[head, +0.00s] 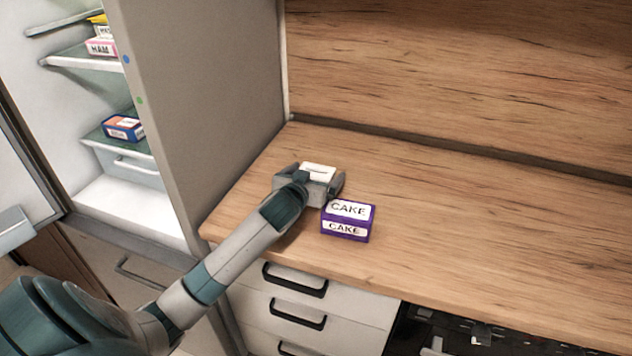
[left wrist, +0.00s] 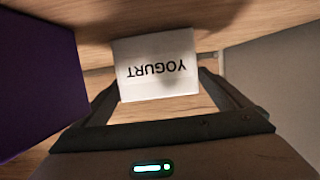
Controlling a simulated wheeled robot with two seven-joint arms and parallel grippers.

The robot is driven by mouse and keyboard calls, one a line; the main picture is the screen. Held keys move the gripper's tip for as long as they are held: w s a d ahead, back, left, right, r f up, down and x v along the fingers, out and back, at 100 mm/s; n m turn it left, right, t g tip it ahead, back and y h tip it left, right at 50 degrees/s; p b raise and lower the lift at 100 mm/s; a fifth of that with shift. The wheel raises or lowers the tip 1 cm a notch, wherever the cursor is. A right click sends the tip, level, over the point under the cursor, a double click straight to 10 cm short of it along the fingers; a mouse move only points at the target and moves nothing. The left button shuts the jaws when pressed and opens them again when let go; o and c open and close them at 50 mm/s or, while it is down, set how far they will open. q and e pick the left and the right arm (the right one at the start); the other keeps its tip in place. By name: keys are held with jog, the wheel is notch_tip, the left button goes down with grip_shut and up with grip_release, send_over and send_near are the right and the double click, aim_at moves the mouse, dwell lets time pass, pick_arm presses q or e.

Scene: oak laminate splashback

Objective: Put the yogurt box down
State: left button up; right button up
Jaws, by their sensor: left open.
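The white yogurt box (left wrist: 157,66) stands on the wooden counter, its label upside down in the left wrist view. In the head view its pale top (head: 318,172) shows just beyond my left gripper (head: 318,182). My left gripper is open, with one finger on each side of the box; it also shows in the left wrist view (left wrist: 160,88). Whether the fingers touch the box I cannot tell. My right gripper is not in view.
A purple cake box (head: 347,220) sits close to the right of my left gripper. The counter (head: 480,240) is clear to the right. An open fridge (head: 120,190) stands at the left, with several boxes on its shelves. Drawers (head: 300,310) are below the counter.

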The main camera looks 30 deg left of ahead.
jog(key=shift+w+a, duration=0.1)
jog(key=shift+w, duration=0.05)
pick_arm(q)
jog(key=c, duration=1.4)
jog(key=shift+c, duration=0.7)
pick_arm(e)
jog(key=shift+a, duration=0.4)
pick_arm(q)
jog(key=shift+r, duration=0.15)
